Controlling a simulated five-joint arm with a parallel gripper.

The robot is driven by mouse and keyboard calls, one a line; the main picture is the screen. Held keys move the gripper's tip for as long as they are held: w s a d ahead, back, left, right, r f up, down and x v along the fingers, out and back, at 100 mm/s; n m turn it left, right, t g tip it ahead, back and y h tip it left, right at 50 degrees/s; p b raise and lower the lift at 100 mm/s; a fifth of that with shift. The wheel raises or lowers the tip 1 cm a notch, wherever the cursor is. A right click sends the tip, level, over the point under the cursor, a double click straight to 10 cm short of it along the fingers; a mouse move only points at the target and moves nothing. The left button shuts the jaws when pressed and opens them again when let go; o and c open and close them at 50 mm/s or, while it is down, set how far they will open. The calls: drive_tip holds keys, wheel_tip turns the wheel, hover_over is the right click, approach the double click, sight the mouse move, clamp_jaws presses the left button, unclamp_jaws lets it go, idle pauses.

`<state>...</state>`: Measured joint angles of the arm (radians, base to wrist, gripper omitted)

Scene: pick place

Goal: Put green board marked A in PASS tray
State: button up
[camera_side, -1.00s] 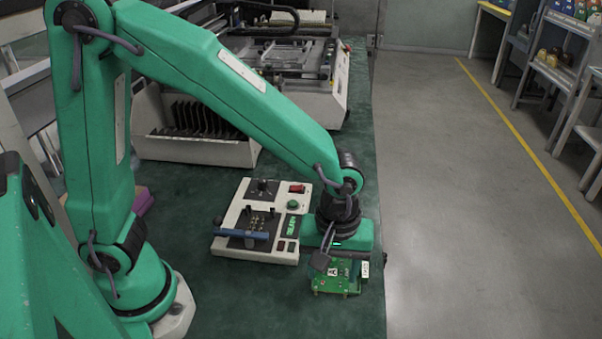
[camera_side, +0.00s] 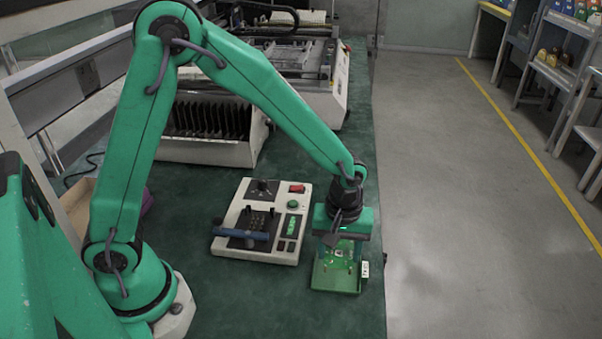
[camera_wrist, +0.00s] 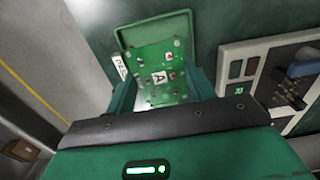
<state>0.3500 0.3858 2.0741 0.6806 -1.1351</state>
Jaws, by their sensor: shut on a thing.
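The green board marked A (camera_wrist: 155,82) is between the jaws of my gripper (camera_wrist: 165,92), which is shut on it. In the side view the board (camera_side: 342,258) hangs below my gripper (camera_side: 340,243), over the back part of a green tray. The tray (camera_side: 335,288) has a raised rim and stands near the right edge of the bench. Its rim (camera_wrist: 152,30) also shows past the board in the wrist view. A white PASS label (camera_wrist: 121,68) sits at the tray's side. The exact gap between board and tray floor is hard to tell.
A white test fixture (camera_side: 232,247) with a blue handle and buttons stands left of the tray. A white rack (camera_side: 205,150) of dark boards is behind it. The bench mat in front of the fixture is clear. The bench edge is just right of the tray.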

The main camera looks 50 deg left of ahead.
sight(339, 253)
drive_tip(key=shift+f, duration=1.85)
drive_tip(key=shift+f, duration=0.15)
drive_tip(key=o, duration=0.6)
drive_tip(key=shift+c, duration=0.2)
wheel_tip(339, 253, up, 12)
drive_tip(key=shift+r, duration=0.2)
